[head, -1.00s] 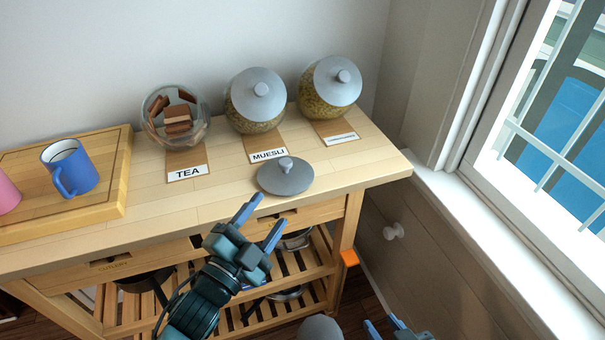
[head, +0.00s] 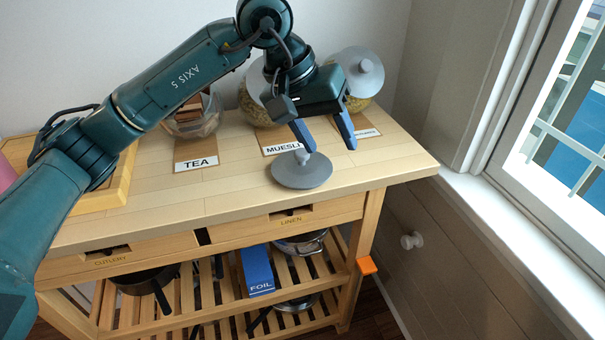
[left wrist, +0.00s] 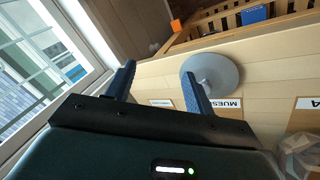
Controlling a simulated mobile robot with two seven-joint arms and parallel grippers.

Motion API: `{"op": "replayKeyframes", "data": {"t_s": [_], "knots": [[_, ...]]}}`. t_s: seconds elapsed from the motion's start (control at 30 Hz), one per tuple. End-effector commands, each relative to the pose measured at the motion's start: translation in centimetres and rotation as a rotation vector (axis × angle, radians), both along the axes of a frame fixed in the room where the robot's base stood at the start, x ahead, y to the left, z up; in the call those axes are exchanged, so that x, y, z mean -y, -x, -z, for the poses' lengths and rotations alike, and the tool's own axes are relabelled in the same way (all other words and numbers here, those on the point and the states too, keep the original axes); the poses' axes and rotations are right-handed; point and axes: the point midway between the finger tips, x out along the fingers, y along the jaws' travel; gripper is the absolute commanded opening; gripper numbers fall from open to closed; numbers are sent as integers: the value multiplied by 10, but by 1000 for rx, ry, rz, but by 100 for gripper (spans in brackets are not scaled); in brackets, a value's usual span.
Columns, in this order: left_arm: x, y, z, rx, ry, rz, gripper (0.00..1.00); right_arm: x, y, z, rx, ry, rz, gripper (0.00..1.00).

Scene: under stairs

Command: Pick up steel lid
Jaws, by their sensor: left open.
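The loose steel lid (head: 301,173), a grey disc with a small knob, lies flat on the wooden cart top near its front edge, in front of the MUESLI label. It also shows in the left wrist view (left wrist: 216,73). My left gripper (head: 325,146) is open and empty, pointing down just above and behind the lid. One blue finger overlaps the knob in the picture; I cannot tell whether it touches. In the left wrist view the lid is at the right finger, not between the two fingers. My right gripper is not in view.
A glass jar (head: 191,121) without a lid stands behind the TEA label. Two jars with grey lids, one at the right (head: 360,72), stand behind my gripper. A wooden tray (head: 107,196) is at left. A window sill (head: 481,205) borders the right.

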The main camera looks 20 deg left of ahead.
Motion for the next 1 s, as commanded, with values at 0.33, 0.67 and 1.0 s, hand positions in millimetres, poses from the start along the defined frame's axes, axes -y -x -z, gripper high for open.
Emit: {"op": "replayKeyframes", "data": {"t_s": [0.33, 0.67, 1.0], "knots": [[-67, -31, -30, 206, -349, 30, 54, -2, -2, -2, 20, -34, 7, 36], [-62, -52, 24, 205, -345, 31, 54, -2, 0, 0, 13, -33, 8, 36], [-63, -60, 56, 202, -344, 32, 54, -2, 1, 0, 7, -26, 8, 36]]}}
